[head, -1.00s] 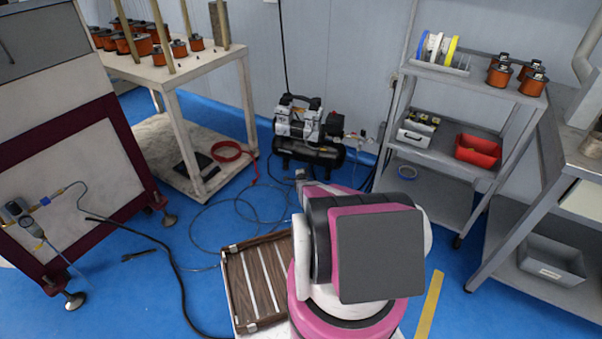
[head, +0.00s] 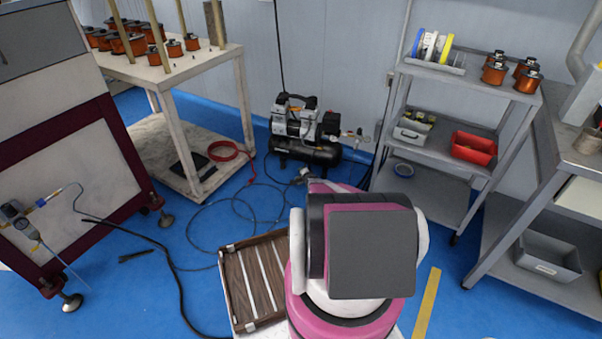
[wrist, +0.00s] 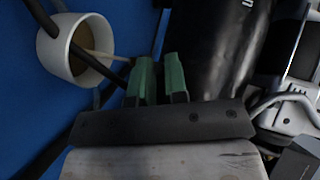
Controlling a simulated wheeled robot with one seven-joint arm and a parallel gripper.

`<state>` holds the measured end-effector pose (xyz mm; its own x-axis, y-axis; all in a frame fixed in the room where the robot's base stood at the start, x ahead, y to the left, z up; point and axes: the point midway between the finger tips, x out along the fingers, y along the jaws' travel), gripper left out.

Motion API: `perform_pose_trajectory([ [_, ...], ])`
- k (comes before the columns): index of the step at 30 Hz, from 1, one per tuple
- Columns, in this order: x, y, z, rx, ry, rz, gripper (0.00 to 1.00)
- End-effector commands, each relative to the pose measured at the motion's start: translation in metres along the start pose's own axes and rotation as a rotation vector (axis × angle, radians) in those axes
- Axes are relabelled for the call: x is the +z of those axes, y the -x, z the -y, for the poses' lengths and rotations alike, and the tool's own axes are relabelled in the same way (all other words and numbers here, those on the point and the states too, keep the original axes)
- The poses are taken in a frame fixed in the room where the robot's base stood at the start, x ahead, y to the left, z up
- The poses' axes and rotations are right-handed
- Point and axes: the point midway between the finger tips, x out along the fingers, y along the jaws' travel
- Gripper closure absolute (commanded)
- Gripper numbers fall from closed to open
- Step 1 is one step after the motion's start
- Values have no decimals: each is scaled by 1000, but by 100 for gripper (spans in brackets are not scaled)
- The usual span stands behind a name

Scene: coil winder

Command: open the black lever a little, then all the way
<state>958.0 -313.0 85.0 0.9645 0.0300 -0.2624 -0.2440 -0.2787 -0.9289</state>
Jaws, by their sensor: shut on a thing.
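In the wrist view my gripper (wrist: 159,82) has two green fingertips close together, shut on a narrow dark piece that I take for the black lever. The fingers hide most of it, so its angle is hard to tell. A black tank (wrist: 222,45) with a rounded side lies just right of the fingers. In the head view the air compressor (head: 303,128) stands on the floor by the wall, with small fittings on its right. My gripper is not visible there.
In the wrist view a white ring-shaped part (wrist: 68,52) sits left of the fingers. In the head view a shelf rack (head: 438,130) stands right of the compressor, and a white table (head: 175,75) stands left. Hoses and a brown slatted tray (head: 253,282) lie on the blue floor.

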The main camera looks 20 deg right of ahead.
Motion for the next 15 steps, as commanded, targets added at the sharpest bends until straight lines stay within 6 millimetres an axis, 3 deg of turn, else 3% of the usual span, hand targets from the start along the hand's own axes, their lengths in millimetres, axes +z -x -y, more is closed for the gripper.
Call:
perform_pose_trajectory([
  [15, -1, 1, -2, -7, 10, 31, 100],
])
